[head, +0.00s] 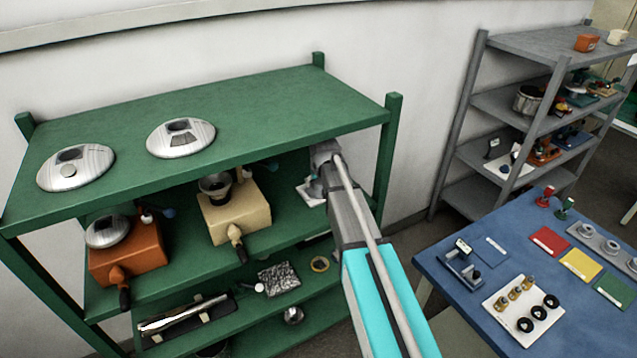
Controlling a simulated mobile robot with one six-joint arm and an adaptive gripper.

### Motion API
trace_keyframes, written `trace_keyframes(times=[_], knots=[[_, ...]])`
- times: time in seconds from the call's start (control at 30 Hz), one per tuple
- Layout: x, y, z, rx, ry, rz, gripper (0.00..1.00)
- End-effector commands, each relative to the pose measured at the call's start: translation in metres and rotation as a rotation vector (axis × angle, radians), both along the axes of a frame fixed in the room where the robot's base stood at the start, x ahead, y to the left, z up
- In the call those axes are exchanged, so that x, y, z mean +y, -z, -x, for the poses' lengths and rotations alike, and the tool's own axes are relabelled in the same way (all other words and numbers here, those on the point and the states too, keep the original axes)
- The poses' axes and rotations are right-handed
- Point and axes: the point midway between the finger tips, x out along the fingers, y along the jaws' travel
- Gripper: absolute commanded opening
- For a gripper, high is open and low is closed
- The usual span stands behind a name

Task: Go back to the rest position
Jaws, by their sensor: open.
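My arm reaches up from the bottom of the head view, with a cyan link and grey links. Its far end is at the right front of the green shelf unit (250,98), just under the top board. My gripper's fingers cannot be made out there; the arm and the shelf hide that spot. A small white-based item (310,197) shows just left of the arm on the middle board. I cannot tell whether the arm touches it.
Two silver domes (76,167) (181,138) sit on the top board. An orange box (127,255) and a cream box (235,212) stand below. A blue table (460,310) with several small items is at right, before a grey rack (540,45). Some floor shows between them.

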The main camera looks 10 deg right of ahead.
Motion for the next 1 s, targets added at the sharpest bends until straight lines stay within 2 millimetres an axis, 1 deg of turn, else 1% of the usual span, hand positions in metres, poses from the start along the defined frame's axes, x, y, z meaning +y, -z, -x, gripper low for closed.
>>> trace_keyframes(times=[0.57,0.67,0.77,0.87,0.97,1.0], knots=[[0.000,0.000,0.000,0.000,0.000,0.000,0.83],[0.001,0.000,0.004,0.004,0.000,0.000,0.83],[0.001,0.001,0.013,0.015,0.001,-0.001,0.83],[0.001,0.002,0.031,0.036,0.002,0.000,0.83],[0.002,0.004,0.057,0.068,0.006,0.000,0.83],[0.002,0.005,0.070,0.084,0.008,0.000,0.83]])
